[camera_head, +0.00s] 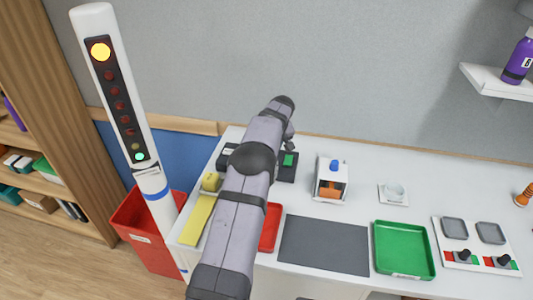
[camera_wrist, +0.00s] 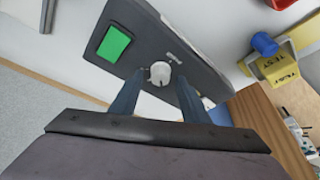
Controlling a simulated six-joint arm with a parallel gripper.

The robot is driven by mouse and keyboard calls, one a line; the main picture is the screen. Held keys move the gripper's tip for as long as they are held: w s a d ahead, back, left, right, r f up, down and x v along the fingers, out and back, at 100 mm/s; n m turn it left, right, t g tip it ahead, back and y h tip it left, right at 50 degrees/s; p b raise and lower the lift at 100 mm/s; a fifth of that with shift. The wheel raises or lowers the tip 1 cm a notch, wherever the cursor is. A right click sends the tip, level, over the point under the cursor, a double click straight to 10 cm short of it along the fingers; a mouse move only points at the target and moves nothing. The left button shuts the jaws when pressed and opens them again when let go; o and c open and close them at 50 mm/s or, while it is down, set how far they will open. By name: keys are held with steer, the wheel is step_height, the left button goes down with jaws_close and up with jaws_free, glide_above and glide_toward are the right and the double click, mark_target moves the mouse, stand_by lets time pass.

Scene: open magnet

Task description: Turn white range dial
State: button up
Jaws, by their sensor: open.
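The white range dial (camera_wrist: 160,73) is a small round knob on the face of a dark grey box (camera_wrist: 197,68). A green panel (camera_wrist: 113,43) is set in the same box, and a pale mark shows beside the dial. My gripper (camera_wrist: 158,82) is open, its two blue-grey fingers apart. In the wrist view the dial appears between the fingertips; I cannot tell whether either finger touches it. In the head view the dark box (camera_head: 288,167) is partly behind my arm, and the dial and fingers are hidden.
On the white table are a white-and-orange device (camera_head: 332,180), a grey mat (camera_head: 323,246) and a green tray (camera_head: 404,250). A light pole (camera_head: 151,180) stands left.

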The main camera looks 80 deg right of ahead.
steer(key=b+v, duration=0.2)
steer(key=v, duration=0.4)
steer(key=shift+r, duration=0.3)
steer(key=shift+s+a, duration=0.1)
